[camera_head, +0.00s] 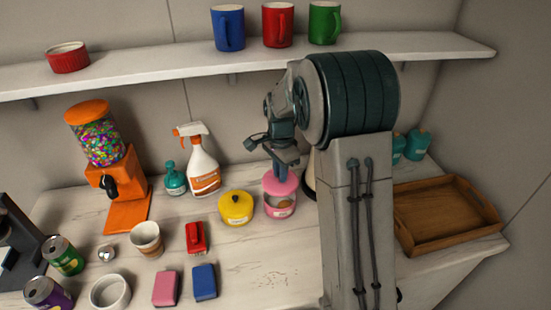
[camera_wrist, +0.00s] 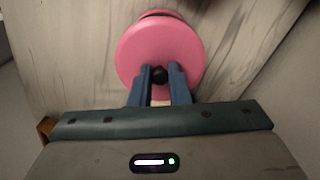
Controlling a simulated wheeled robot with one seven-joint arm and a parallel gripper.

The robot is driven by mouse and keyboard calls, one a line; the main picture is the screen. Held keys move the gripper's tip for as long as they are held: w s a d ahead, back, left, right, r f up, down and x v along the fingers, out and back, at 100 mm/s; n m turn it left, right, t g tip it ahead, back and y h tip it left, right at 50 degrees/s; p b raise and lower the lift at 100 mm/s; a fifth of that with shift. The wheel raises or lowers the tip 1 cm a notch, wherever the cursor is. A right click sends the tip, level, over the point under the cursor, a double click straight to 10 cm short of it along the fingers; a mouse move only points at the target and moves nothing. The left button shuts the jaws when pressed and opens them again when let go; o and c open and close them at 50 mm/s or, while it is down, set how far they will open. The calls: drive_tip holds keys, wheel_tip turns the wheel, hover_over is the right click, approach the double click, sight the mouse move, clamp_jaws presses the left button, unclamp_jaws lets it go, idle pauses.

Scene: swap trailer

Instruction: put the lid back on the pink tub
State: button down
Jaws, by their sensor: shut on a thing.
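The pink tub (camera_head: 280,210) stands on the counter beside the yellow pot, with a label and brownish contents showing. Its round pink lid (camera_head: 279,184) is at the tub's top in the head view; whether it rests on the rim or hangs just above cannot be told. In the wrist view the lid (camera_wrist: 138,52) fills the middle, and a bit of pink (camera_wrist: 160,12), likely the tub, shows past its far edge. My gripper (camera_wrist: 160,77) has its blue fingers either side of the lid's dark knob (camera_wrist: 160,73) and is shut on it. My gripper (camera_head: 282,172) points down over the tub.
The yellow pot (camera_head: 236,208) stands close left of the tub. A spray bottle (camera_head: 203,168) and a teal bottle (camera_head: 175,179) stand behind. A wooden tray (camera_head: 405,228) is on the right. A shelf (camera_head: 150,79) with mugs runs above.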

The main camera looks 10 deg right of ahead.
drive_tip(key=shift+w+d+f, duration=0.1)
drive_tip(key=shift+w+f, duration=0.05)
drive_tip(key=shift+f+b, duration=0.5)
drive_tip(key=shift+b, duration=0.05)
drive_tip(key=shift+f+b, duration=1.65)
drive_tip(key=shift+f, duration=0.85)
drive_tip(key=shift+f, duration=0.15)
drive_tip(key=c, duration=0.8)
unclamp_jaws()
